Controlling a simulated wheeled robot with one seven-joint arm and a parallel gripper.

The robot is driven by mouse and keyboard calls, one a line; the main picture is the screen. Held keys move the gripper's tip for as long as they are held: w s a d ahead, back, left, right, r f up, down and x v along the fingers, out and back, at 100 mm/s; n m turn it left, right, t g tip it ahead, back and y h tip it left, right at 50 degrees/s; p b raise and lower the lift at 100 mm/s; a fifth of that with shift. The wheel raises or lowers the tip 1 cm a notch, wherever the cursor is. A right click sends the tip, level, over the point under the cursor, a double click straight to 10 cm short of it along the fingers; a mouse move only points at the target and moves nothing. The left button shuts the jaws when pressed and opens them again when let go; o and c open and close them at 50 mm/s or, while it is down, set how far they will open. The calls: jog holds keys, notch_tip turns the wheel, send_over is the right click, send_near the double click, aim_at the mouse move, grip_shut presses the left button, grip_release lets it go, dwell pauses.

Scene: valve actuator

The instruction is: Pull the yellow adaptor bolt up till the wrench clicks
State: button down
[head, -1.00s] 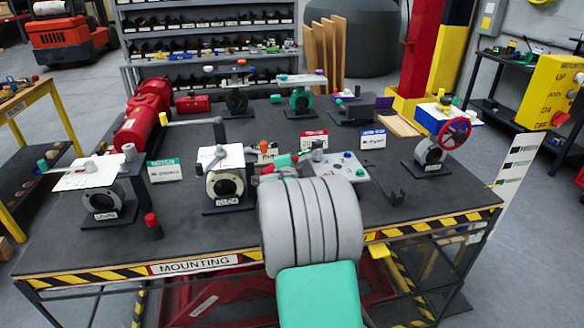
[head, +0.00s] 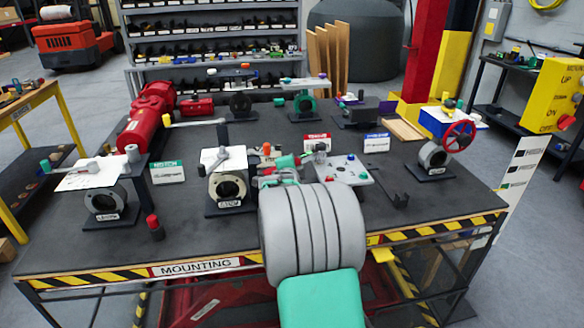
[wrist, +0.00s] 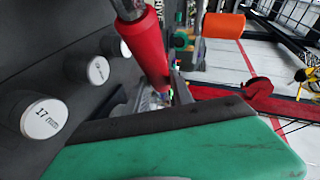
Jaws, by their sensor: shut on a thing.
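My gripper (head: 288,162) is at the middle of the bench, partly hidden behind my own grey arm. In the wrist view a green finger with a dark pad fills the bottom. A red handle (wrist: 148,55), which looks like the wrench's, runs from the top down to the pad, and the gripper is shut on it. The far end of the handle is out of the wrist view. I cannot pick out the yellow adaptor bolt for certain. A yellow-tipped lever (head: 167,119) sits by the red actuator.
Grey cylinders, one marked 17 mm (wrist: 43,119), stand close beside the handle. An orange cylinder (wrist: 224,25) is at the upper right. A cream valve (head: 228,185) stands left of my gripper, and a grey plate with knobs (head: 345,175) lies right.

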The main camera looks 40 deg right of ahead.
jog(key=shift+w+r, duration=0.15)
jog(key=shift+r, duration=0.25)
jog(key=shift+w+r, duration=0.1)
jog(key=shift+r, duration=0.6)
jog(key=shift+r+p, duration=0.55)
jog(key=shift+r, duration=1.1)
